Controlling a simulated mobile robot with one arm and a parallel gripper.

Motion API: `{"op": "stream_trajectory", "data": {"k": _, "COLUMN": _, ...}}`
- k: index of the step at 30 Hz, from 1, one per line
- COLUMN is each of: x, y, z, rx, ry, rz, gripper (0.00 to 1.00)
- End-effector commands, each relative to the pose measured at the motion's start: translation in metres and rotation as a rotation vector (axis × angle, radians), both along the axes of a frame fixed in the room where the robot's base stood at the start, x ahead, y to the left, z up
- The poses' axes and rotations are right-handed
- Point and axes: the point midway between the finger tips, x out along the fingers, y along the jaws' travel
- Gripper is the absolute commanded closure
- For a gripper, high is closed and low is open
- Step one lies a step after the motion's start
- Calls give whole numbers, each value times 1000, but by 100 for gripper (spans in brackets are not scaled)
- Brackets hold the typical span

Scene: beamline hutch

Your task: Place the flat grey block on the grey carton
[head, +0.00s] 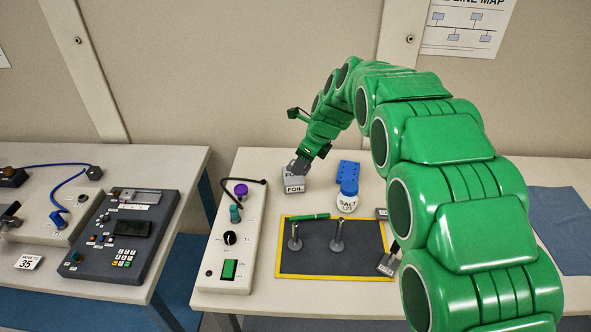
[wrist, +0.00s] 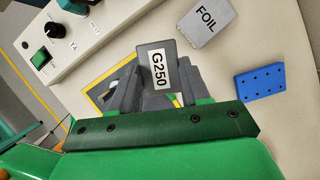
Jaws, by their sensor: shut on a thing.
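My gripper (wrist: 157,88) is shut on the flat grey block (wrist: 150,55), which carries a white G250 label and sits between both fingers in the wrist view. The grey carton (wrist: 206,22), marked FOIL, lies up and right of the block there, apart from it in the picture. In the head view the carton (head: 294,187) stands on the bench right of the control box. My gripper (head: 300,163) is over its back right part and hides some of its top label. The held block is mostly hidden or too small to make out there.
A blue perforated plate (head: 348,172) and a blue-lidded white jar (head: 346,200) stand right of the carton. A yellow-edged dark mat (head: 320,262) with two posts lies in front. The switch box (head: 228,262) is left; a blue cloth (head: 560,225) lies far right.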

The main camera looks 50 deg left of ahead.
Motion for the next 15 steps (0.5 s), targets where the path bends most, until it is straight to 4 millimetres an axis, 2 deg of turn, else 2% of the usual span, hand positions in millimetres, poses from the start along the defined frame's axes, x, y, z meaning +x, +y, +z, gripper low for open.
{"op": "stream_trajectory", "data": {"k": 15, "x": 26, "y": 39, "z": -22, "rx": 0, "ry": 0, "rz": 0, "gripper": 87}}
